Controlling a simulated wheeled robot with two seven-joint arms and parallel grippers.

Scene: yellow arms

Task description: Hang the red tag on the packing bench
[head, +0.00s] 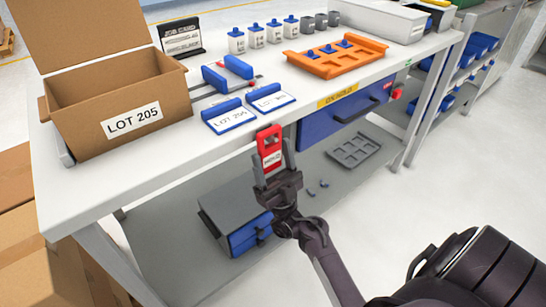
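The red tag (270,142), with a white printed label on its lower part, is upright in front of the front edge of the white packing bench (180,153). My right gripper (271,168) holds it from below, with a finger on either side of its lower part. The tag's top is near the bench edge, left of the blue drawer (345,112); I cannot tell whether it touches the bench. My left gripper is not in view.
An open "LOT 205" carton (118,105) and two blue-edged label cards (228,115) stand on the bench. An orange tray (335,60) sits behind. The drawer has a protruding handle (357,113) and a red knob (396,93). A grey-blue box (232,215) is on the lower shelf.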

